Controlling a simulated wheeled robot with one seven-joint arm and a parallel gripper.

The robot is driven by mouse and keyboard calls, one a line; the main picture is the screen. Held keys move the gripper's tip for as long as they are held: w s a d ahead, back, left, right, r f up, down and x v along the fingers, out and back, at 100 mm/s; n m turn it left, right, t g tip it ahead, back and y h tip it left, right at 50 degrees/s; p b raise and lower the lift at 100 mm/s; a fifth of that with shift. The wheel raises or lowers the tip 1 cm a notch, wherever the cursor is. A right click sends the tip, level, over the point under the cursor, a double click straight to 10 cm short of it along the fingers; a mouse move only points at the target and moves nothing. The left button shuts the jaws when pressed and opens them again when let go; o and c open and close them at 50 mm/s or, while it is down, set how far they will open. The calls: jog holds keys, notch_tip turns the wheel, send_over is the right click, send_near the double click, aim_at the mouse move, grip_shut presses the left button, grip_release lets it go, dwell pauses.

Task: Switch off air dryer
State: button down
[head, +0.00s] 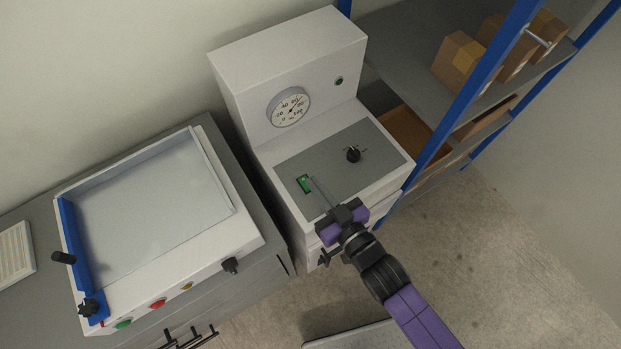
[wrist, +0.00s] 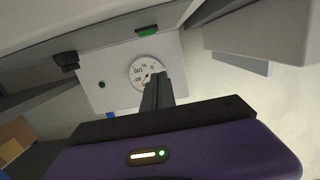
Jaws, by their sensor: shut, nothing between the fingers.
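The air dryer (head: 290,80) is a white cabinet with a round dial gauge (head: 289,106) on its upright face. Its grey sloping panel carries a green rocker switch (head: 304,184) on the left and a black knob (head: 353,155) on the right. My gripper (head: 315,183) is shut and empty, its fingertips just right of the green switch; whether they touch it I cannot tell. In the wrist view the shut fingers (wrist: 156,88) point toward the gauge (wrist: 147,72), with the green switch (wrist: 147,31) above them and the black knob (wrist: 66,61) at upper left.
A white machine (head: 222,240) with a glass lid, blue lever and colored buttons stands on the grey counter at left. A blue-framed shelf (head: 480,75) with cardboard boxes (head: 458,60) stands close at right. Open floor (head: 480,270) lies at lower right.

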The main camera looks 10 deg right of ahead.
jog(key=v, duration=0.2)
jog(key=r+v, duration=0.1)
jog(key=v, duration=0.2)
jog(key=shift+r+b, duration=0.1)
jog(key=shift+b, duration=0.25)
jog(key=shift+s+r, duration=0.1)
jog(key=shift+s, duration=0.05)
